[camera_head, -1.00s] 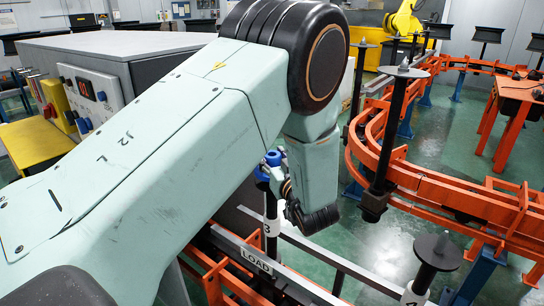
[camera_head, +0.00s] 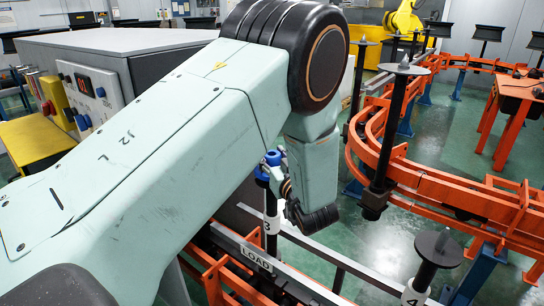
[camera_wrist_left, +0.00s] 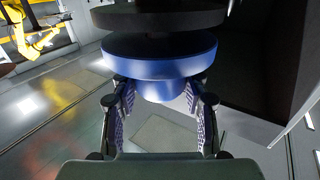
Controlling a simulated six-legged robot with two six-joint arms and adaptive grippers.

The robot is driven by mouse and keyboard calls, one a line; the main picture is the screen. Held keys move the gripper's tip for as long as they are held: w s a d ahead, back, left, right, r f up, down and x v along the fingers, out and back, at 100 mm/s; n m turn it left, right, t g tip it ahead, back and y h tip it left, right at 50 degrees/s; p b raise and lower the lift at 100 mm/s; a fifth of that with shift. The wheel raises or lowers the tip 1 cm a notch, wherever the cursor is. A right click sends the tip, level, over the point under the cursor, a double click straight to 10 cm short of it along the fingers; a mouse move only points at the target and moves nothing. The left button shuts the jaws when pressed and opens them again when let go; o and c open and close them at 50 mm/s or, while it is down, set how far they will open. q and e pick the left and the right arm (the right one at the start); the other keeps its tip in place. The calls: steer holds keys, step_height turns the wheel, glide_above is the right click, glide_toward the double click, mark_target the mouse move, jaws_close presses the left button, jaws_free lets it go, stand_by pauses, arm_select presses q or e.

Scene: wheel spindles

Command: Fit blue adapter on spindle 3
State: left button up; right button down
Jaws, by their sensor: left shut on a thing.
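The blue adapter (camera_head: 270,162) is at the top of spindle 3 (camera_head: 271,208), a dark upright post with a white band marked 3. My left gripper is largely hidden behind its own arm in the head view. In the left wrist view my left gripper (camera_wrist_left: 160,92) is shut on the narrow part of the blue adapter (camera_wrist_left: 160,62), with one finger on each side. A dark disc (camera_wrist_left: 158,20) lies against or close to the adapter's wide blue face. I cannot tell how fully the adapter is seated. My right gripper is not in view.
Spindle 4 (camera_head: 425,265) stands at the lower right of the rail marked LOAD (camera_head: 257,258). An orange curved conveyor track (camera_head: 430,188) with a tall dark hanging spindle (camera_head: 395,125) is to the right. A grey cabinet (camera_head: 130,45) stands at the left.

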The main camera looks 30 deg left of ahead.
arm_select(q)
steer(key=shift+f+b, duration=0.4)
steer(key=shift+f, duration=0.15)
stand_by(0.4)
steer(key=o, duration=1.3)
step_height(320, 180, up, 10)
stand_by(0.5)
